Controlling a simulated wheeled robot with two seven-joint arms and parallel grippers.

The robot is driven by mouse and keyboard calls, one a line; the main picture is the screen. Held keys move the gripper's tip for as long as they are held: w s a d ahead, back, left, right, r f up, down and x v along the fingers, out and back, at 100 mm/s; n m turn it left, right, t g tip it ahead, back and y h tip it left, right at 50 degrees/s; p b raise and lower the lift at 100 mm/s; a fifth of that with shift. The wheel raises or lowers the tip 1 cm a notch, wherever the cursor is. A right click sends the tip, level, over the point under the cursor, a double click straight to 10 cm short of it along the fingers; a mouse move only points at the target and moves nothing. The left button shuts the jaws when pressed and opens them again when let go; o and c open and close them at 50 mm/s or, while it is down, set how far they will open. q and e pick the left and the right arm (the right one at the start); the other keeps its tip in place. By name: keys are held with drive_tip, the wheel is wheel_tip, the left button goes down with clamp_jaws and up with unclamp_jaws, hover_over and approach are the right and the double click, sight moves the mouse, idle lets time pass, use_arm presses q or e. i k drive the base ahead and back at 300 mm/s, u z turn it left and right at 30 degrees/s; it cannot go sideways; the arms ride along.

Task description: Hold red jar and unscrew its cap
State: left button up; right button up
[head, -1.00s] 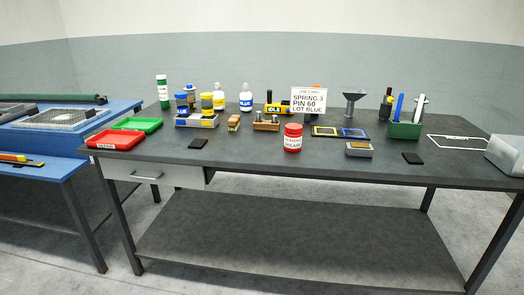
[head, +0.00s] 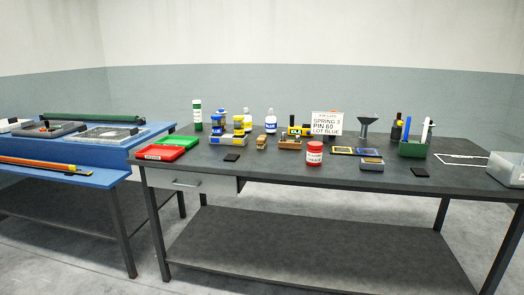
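The red jar (head: 314,155) stands upright on the dark table, a little right of the middle and close to the front edge. It has a white label with red lettering. Its red cap (head: 314,145) sits on top. Neither of my grippers shows in the head view, and nothing touches the jar.
The dark table (head: 280,172) also bears a job card (head: 327,124), a red tray (head: 160,153), a green tray (head: 178,141), a green caddy (head: 413,149) and a clear bin (head: 506,168). A blue bench (head: 95,180) stands at the left. Bare tabletop surrounds the jar's front.

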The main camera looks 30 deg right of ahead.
sight(313, 156)
drive_tip(key=u, duration=0.05)
drive_tip(key=i, duration=1.3)
drive_tip(key=z, duration=0.4)
